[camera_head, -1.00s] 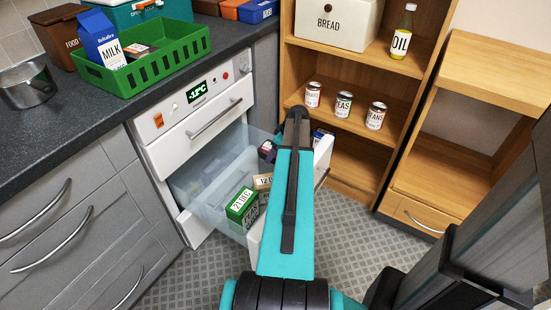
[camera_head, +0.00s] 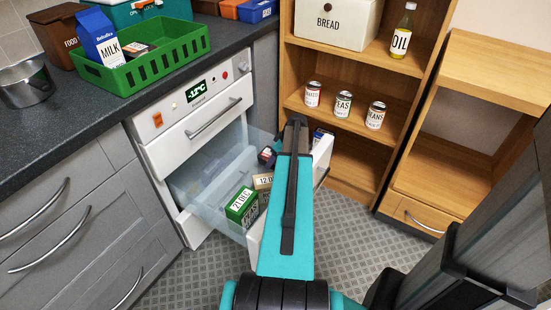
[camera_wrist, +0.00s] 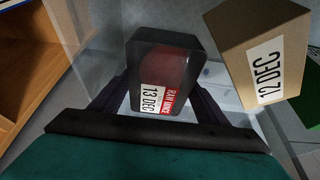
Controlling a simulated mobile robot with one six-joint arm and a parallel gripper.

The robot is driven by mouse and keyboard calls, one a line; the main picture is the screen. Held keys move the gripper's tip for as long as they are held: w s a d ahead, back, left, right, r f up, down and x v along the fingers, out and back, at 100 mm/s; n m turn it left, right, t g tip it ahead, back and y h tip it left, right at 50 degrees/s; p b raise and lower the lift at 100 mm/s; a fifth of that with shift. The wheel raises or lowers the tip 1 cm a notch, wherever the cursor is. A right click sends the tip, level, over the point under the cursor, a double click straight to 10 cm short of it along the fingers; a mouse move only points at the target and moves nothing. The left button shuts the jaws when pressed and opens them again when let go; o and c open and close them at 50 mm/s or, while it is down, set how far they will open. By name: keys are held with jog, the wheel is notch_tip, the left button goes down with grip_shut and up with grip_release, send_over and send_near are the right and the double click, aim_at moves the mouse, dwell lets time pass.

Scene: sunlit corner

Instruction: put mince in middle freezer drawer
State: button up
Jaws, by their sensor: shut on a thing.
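The mince is a dark tray with a red top and a label reading "RAW MINCE 13 DEC" (camera_wrist: 160,55) in the wrist view. My gripper (camera_wrist: 163,97) is shut on it, one finger on each side. In the head view a small dark part of the pack (camera_head: 266,157) shows left of my arm, which hides my gripper. The freezer drawer below the top one is pulled out, with clear walls (camera_head: 208,208). The mince is at this drawer; I cannot tell whether it touches the floor.
A brown box marked "12 DEC" (camera_wrist: 265,60) stands close beside the mince. A green box marked "21 DEC" (camera_head: 242,207) is nearer the drawer's front left. The top freezer drawer (camera_head: 205,128) is shut. A wooden shelf (camera_head: 345,160) stands behind the drawer.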

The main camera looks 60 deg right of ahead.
jog(key=shift+a+f, duration=0.15)
jog(key=shift+f, duration=0.35)
jog(key=o, duration=1.3)
jog(key=shift+f, duration=0.1)
jog(key=shift+o, duration=0.2)
jog(key=shift+s+b, duration=0.1)
jog(key=shift+b, duration=0.2)
jog(key=shift+r+p, duration=0.45)
jog(key=shift+r, duration=0.15)
jog(key=p+v, duration=0.1)
jog(key=v, duration=1.1)
jog(key=shift+r, duration=0.2)
